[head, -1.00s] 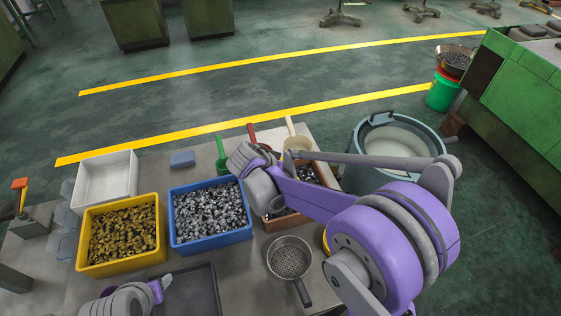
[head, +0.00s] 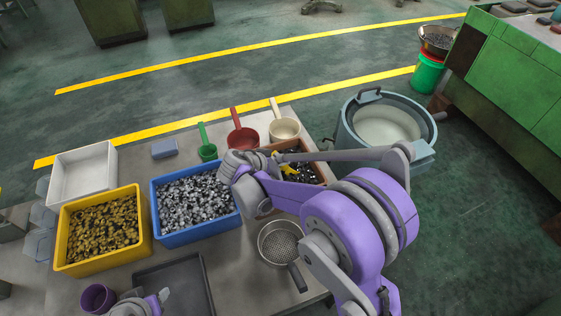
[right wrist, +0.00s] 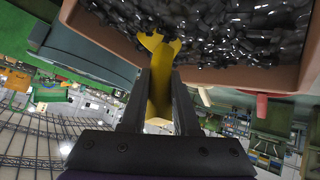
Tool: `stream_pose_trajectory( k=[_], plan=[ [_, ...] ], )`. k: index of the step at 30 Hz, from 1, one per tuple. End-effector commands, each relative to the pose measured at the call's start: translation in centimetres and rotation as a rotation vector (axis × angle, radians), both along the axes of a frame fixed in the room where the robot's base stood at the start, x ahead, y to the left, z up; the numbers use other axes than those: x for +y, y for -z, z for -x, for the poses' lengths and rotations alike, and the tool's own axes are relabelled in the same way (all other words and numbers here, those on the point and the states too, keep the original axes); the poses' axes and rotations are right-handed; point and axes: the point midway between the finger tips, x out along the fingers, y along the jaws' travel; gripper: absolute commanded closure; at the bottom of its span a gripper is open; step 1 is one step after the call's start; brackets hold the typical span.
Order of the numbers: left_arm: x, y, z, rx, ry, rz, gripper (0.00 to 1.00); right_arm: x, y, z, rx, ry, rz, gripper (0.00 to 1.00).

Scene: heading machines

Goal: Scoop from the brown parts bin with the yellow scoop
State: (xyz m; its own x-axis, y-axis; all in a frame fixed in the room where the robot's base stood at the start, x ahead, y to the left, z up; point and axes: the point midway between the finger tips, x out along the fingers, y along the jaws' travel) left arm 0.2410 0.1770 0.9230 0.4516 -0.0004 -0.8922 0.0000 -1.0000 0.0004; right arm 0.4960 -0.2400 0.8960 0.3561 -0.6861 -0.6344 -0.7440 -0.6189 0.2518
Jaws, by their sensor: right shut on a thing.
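The brown parts bin (head: 322,167) stands at the right end of the table, full of dark metal parts and partly hidden by my right arm. My right gripper (right wrist: 162,88) is shut on the yellow scoop (right wrist: 157,65), whose notched end shows against the bin's dark parts (right wrist: 215,35) in the right wrist view. In the head view a bit of the yellow scoop (head: 285,163) shows over the brown bin. I cannot tell whether it touches the parts. My left gripper (head: 155,298) is at the bottom edge, low over the table, its jaws unclear.
A blue bin (head: 193,239) of silver parts and a yellow bin (head: 95,262) stand left. Green (head: 207,151), red (head: 242,138) and cream (head: 284,128) scoops lie behind. A strainer (head: 281,243) and black tray (head: 175,284) lie in front. A large bucket (head: 432,152) stands right.

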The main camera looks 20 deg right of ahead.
Motion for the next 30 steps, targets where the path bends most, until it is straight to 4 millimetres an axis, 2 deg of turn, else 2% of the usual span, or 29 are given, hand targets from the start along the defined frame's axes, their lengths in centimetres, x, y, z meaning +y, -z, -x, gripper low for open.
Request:
stream_pose_trajectory(
  k=[1,14,18,30],
  plan=[
    [0.0,1.1,0.3,0.006,0.0,0.0,0.5,0.3,0.8,0.1,0.0,-0.003,0.034,1.0],
    [0.0,6.1,1.3,0.026,0.0,0.0,0.5,1.8,1.9,0.3,-0.048,-0.002,0.323,1.0],
    [0.0,4.5,1.1,0.021,0.0,0.0,0.5,2.1,-0.7,0.2,-0.054,0.0,0.351,1.0],
    [0.0,2.4,0.6,0.012,0.0,0.0,0.5,3.0,-5.4,0.4,-0.066,0.001,0.436,1.0]
  ],
)
